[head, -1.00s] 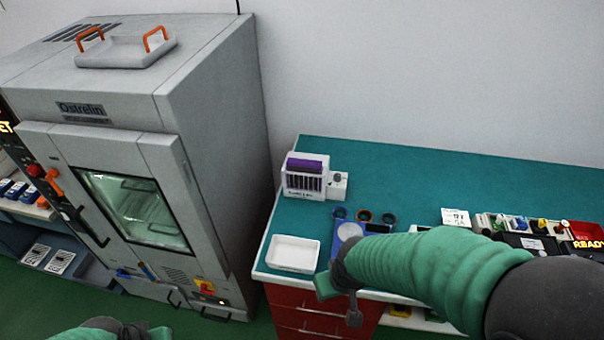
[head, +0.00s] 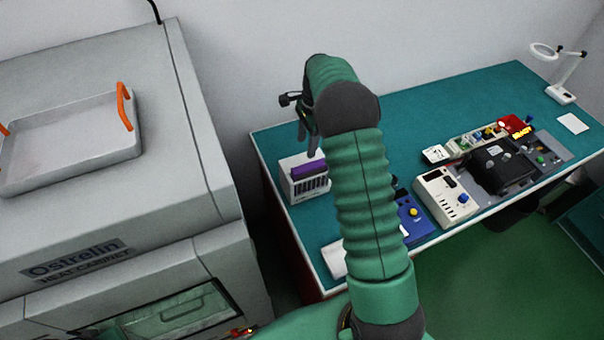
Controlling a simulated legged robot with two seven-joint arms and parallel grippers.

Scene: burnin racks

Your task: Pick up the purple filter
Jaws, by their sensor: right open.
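The purple filter (head: 308,168) sits in the top of a white slotted box (head: 300,188) at the left end of the teal bench. My right gripper (head: 310,150) is open just above the back of the filter, its fingers pointing down. It looks empty, and I cannot tell whether a finger touches the filter. My right forearm hides the bench just right of the box. My left gripper is out of view.
A heat cabinet (head: 120,265) with a tray (head: 75,140) on top stands left of the teal bench (head: 400,120). A white tray (head: 335,258) is partly hidden by my arm. Instruments (head: 445,195) and a magnifier lamp (head: 560,92) stand right. The back of the bench is clear.

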